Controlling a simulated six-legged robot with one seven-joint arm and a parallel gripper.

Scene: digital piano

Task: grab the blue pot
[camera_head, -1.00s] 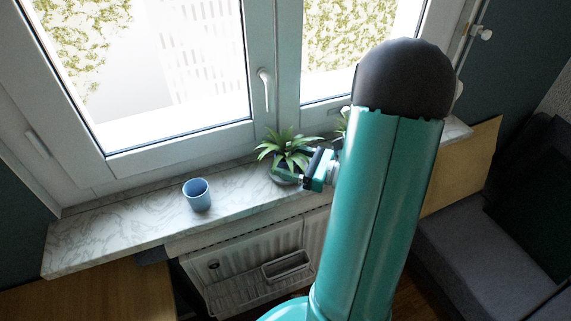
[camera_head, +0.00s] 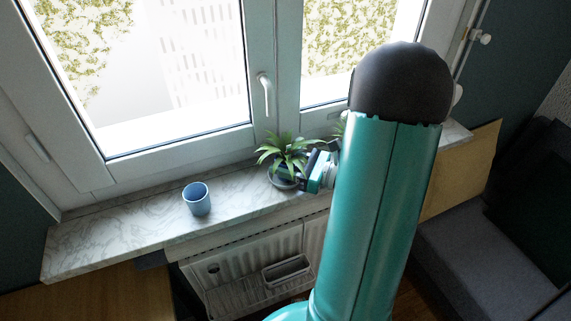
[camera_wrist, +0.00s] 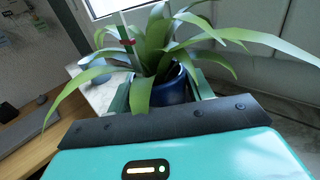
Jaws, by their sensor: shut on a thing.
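The dark blue pot (camera_wrist: 172,88) holds a green leafy plant (camera_wrist: 160,45). In the head view the pot (camera_head: 284,176) is on the marble windowsill, below the window handle, partly hidden by leaves and by my gripper. My gripper (camera_wrist: 160,96) is shut on the pot, with one green finger on each side of it in the wrist view. In the head view my gripper (camera_head: 303,180) reaches the pot from the right. Leaves cover much of the finger contact. A light blue cup (camera_head: 197,203) stands apart on the sill to the left.
The marble sill (camera_head: 100,240) is clear left of the cup. The closed window (camera_head: 180,145) stands close behind the plant. A white radiator (camera_head: 235,295) is below the sill. A wooden surface (camera_head: 100,295) is at lower left. Another plant is mostly hidden behind my arm.

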